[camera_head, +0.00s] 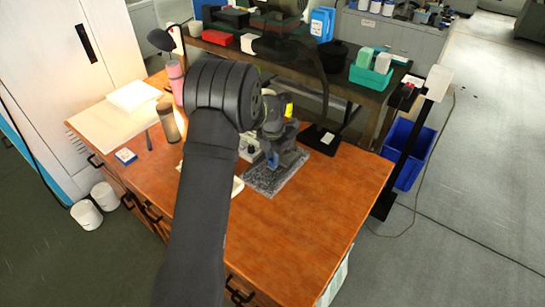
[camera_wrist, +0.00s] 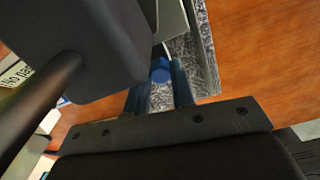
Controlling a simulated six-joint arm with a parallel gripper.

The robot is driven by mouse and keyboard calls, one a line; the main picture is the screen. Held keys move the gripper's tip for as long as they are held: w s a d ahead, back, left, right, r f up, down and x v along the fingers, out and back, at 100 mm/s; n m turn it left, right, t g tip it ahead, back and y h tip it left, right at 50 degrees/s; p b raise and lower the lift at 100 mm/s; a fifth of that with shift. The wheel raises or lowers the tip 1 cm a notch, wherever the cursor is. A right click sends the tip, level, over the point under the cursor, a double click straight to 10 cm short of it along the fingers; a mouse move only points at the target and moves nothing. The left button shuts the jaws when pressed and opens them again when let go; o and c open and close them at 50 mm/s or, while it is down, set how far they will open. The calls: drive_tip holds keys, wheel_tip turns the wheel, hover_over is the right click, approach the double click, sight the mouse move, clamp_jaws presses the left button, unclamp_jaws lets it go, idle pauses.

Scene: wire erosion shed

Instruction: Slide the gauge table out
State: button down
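A speckled grey granite slab lies on the orange wooden bench; its edge shows in the head view (camera_head: 262,187) and in the wrist view (camera_wrist: 207,60). A grey metal part (camera_wrist: 172,20) stands over the slab. I cannot tell which part is the gauge table. My gripper (camera_head: 272,160) points down over the slab. In the wrist view my gripper (camera_wrist: 160,82) has its two fingers apart, with a small blue knob (camera_wrist: 160,70) between or just beyond their tips. Whether both fingers touch the knob I cannot tell. A dark rounded body hides the upper left there.
The orange bench (camera_head: 300,215) is clear to the right and front of the slab. A black stand base (camera_head: 320,138) is behind right. A post (camera_head: 405,150) stands off the bench's right side.

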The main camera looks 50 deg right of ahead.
drive_tip(key=a, duration=1)
drive_tip(key=c, duration=1.2)
unclamp_jaws()
drive_tip(key=shift+a, duration=0.1)
drive_tip(key=shift+c, duration=0.2)
drive_tip(key=shift+r, duration=0.1)
drive_tip(key=shift+r, duration=0.35)
wheel_tip(320, 180, up, 16)
drive_tip(key=shift+r, duration=0.25)
